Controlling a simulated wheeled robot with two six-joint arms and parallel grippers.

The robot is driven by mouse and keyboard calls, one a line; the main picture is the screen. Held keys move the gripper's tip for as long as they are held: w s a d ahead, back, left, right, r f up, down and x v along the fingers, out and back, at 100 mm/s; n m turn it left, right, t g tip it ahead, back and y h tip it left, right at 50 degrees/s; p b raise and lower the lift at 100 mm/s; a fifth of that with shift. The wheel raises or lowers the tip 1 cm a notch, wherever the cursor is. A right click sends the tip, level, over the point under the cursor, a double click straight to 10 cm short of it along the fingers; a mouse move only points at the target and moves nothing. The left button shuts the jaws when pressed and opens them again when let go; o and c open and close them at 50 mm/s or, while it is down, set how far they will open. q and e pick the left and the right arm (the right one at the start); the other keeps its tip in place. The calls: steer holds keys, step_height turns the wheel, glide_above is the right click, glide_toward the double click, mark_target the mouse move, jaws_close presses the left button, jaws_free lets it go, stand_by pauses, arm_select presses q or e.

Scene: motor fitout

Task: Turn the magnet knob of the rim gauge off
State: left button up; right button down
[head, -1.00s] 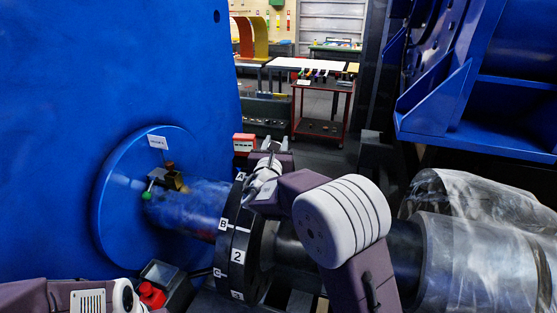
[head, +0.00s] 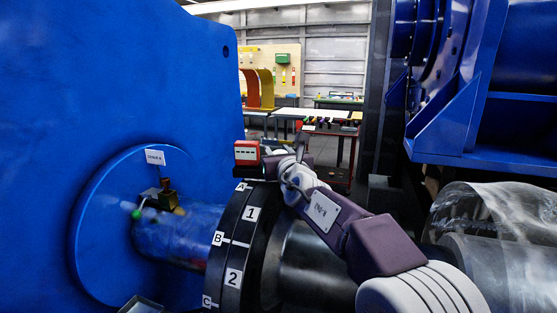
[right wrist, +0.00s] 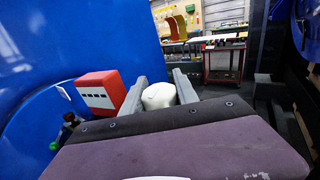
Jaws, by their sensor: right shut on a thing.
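My right gripper (head: 283,168) is at the top of the dark coupling rim (head: 222,262), among small pale parts. In the right wrist view its two grey fingers (right wrist: 160,80) are shut on a white rounded piece (right wrist: 158,96). The piece looks like a knob of the rim gauge, but the gripper body hides its lower part and any mark of its setting. A red box (head: 247,152) with a white panel is just left of the fingers and also shows in the right wrist view (right wrist: 101,92). I cannot tell whether it belongs to the gauge. My left gripper is out of view.
A blue wall (head: 60,110) with a round blue flange (head: 100,225) stands at the left. Plastic-wrapped machinery (head: 500,235) is at the right. A red cart (right wrist: 222,68) stands behind on open floor.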

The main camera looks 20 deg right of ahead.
stand_by(0.4)
steer(key=c, duration=1.2)
jaws_free()
steer(key=s+b, duration=0.1)
steer(key=s, duration=0.8)
steer(key=shift+a, duration=0.2)
